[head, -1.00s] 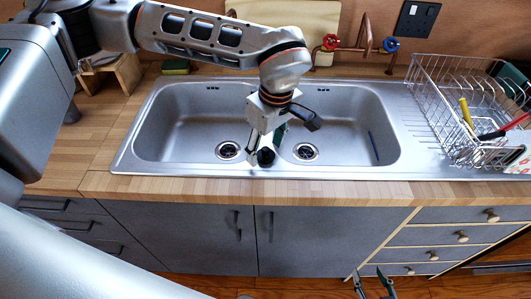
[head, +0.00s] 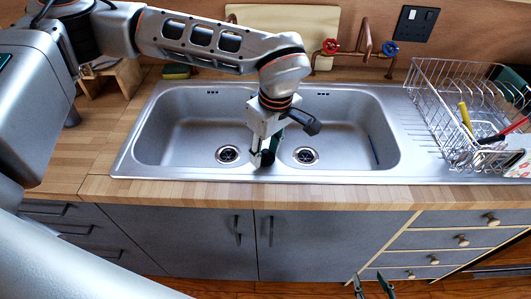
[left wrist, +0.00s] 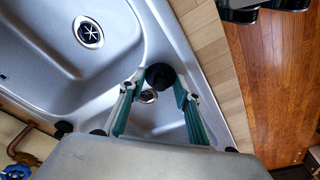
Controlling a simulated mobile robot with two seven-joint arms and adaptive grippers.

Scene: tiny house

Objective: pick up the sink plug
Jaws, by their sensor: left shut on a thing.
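The black, round sink plug (left wrist: 160,76) sits between the fingertips of my left gripper (left wrist: 155,88) in the left wrist view. In the head view, my left gripper (head: 264,155) is at the front edge of the sink, between the two bowls, with its fingers closed in on the dark plug (head: 267,158). Whether the plug still touches the metal rim cannot be told. My right gripper (head: 372,284) is at the bottom of the head view, low in front of the cabinets, with its fingers apart and nothing between them.
The steel sink (head: 190,125) has two bowls, each with an uncovered drain. A wire dish rack (head: 450,110) with utensils stands at the right. Copper taps (head: 366,45) and a leaning board (head: 295,18) are behind. The wooden counter edge (head: 180,188) is clear.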

